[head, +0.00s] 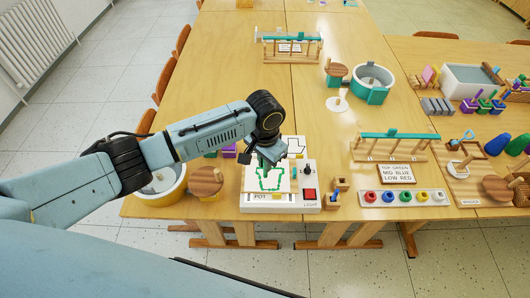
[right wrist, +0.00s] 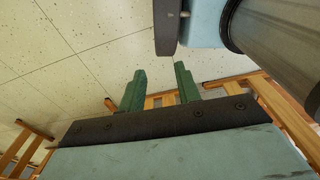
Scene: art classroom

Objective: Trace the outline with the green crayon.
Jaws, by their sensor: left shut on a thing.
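A sheet (head: 286,185) lies on the white light box (head: 310,172) and carries a pot-shaped outline, with green line along much of it. My left gripper (head: 266,166) points down over the upper part of the outline. It is shut on a thin thing, taken to be the green crayon, which is mostly hidden by the fingers; I cannot tell whether its tip touches the sheet. My right gripper (right wrist: 159,88) shows in the right wrist view, its two green fingers apart and empty, away from the table top.
A red button (head: 310,194) is on the light box's right side. Small wooden holders (head: 334,199) stand just right of it. A panel of coloured knobs (head: 404,198) and a wooden rack (head: 392,148) are further right. A round tub (head: 164,185) stands left. The table's middle is clear.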

